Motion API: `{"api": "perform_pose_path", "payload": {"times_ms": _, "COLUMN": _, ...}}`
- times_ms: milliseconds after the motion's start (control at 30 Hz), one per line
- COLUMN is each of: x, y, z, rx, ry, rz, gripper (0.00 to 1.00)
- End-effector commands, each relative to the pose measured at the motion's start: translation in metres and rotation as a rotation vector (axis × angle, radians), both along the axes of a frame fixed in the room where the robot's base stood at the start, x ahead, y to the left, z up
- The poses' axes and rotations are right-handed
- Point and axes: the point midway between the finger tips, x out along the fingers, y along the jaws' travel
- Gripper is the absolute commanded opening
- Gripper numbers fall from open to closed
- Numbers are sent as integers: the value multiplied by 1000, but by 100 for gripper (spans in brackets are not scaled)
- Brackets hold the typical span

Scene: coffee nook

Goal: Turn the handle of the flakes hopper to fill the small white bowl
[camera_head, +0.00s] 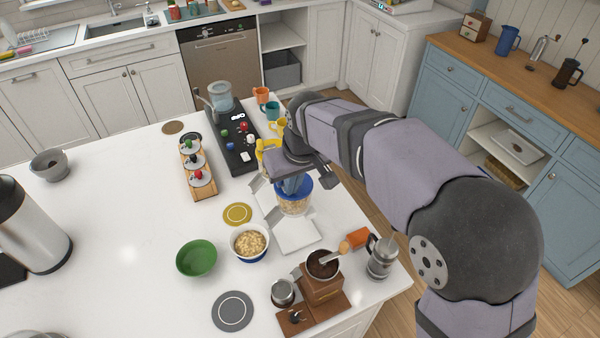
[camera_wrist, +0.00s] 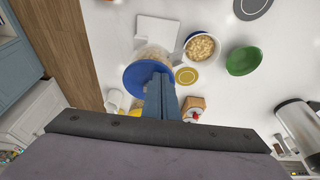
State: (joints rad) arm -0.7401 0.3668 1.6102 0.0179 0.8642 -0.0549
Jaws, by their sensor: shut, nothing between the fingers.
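The flakes hopper has a clear body (camera_head: 294,205) with flakes inside, above a white base (camera_head: 297,237). Its blue lid (camera_wrist: 140,80) shows in the wrist view. A small bowl (camera_head: 262,255), white inside and blue outside, holds flakes and stands just left of the base; it also shows in the wrist view (camera_wrist: 188,57). My gripper (camera_head: 293,188) is at the top of the hopper, its blue fingers shut with nothing between them. In the wrist view the fingers (camera_wrist: 160,82) overlap the lid; I cannot tell whether they touch it. I cannot make out the handle.
A green bowl (camera_head: 197,258) and a yellow coaster (camera_head: 237,214) lie left of the hopper. A wooden coffee grinder (camera_head: 321,285) and a French press (camera_head: 382,258) stand in front. A black tray (camera_head: 232,140) and mugs (camera_head: 261,95) are behind. The counter's left middle is clear.

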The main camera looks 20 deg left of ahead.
Motion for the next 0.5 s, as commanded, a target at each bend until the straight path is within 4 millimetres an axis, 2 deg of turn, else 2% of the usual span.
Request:
{"api": "perform_pose_path", "payload": {"times_ms": 267, "x": 0, "y": -2, "z": 1, "rx": 0, "ry": 0, "rz": 0, "gripper": 0}}
{"api": "perform_pose_path", "payload": {"times_ms": 500, "x": 0, "y": -2, "z": 12, "rx": 1, "ry": -1, "rz": 0, "gripper": 0}}
